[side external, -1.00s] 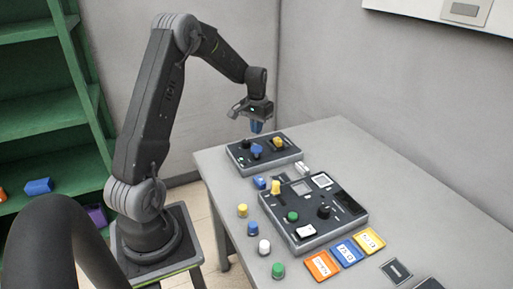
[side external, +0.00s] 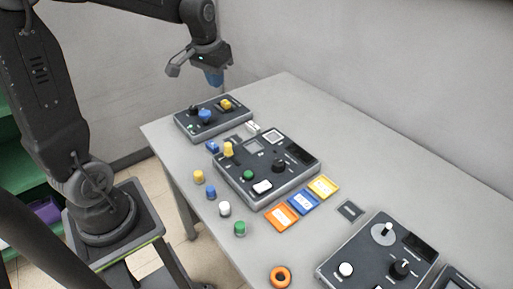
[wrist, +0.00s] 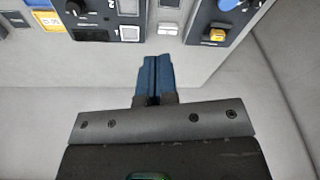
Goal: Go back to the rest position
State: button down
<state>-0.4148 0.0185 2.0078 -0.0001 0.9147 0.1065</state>
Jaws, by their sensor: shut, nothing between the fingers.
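My gripper (side external: 213,78) is above the back end of the grey table, over the far control box, and touches nothing. Its blue fingers are shut together with nothing between them; they also show in the wrist view (wrist: 152,75), pointing toward the table edge. The far control box (side external: 190,124) carries a blue knob (side external: 205,116), a yellow switch (side external: 226,104) and a black knob. In the wrist view, part of this box (wrist: 197,38) is at the upper right.
A larger control panel (side external: 268,188) sits mid-table. Orange (side external: 282,218), blue (side external: 304,203) and yellow (side external: 323,187) tiles lie beside it. Several small coloured pegs stand along the left edge. An orange ring (side external: 280,277) and another panel (side external: 350,248) are in front. Green shelving is at left.

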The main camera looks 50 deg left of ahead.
jog(key=s+d+r+m+t, duration=0.1)
jog(key=s+d+r, duration=0.1)
jog(key=s+d, duration=0.5)
jog(key=s+d+r+m+t, duration=0.1)
jog(key=s+d+m+t, duration=0.1)
jog(key=s+d, duration=0.6)
jog(key=shift+s+d+r+m+t+h, duration=0.2)
jog(key=shift+r+m+t+h, duration=0.1)
jog(key=shift+r+h, duration=0.1)
